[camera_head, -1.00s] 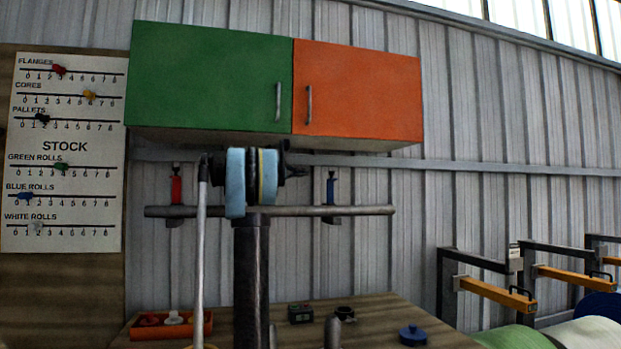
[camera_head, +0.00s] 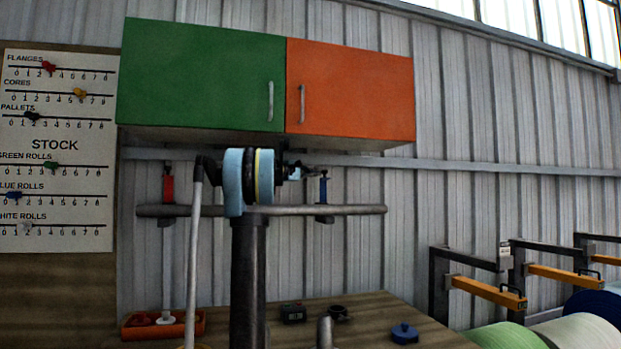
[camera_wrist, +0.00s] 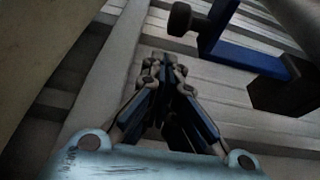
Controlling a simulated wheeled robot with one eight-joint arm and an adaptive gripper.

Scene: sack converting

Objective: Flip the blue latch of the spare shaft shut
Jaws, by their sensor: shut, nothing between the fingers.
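The spare shaft (camera_head: 350,210) is a grey bar held level against the wall, its middle hidden behind my arm. The blue latch (camera_head: 323,187) stands upright at its right holder. In the wrist view the blue latch (camera_wrist: 250,55) is a blue bar with a dark knob (camera_wrist: 181,18), up and right of my fingers. My gripper (camera_wrist: 163,62) is shut and empty, with its tips a little short of the latch in that view. In the head view my gripper (camera_head: 304,172) is small and dark, just left of the latch. I cannot tell whether they touch.
A red latch (camera_head: 168,188) stands upright at the shaft's left holder. Green and orange cabinets (camera_head: 350,95) hang above the shaft. Below is a wooden table (camera_head: 375,312) with a red tray (camera_head: 135,332) and a blue knobbed piece (camera_head: 404,333). Racks with rolls stand at right.

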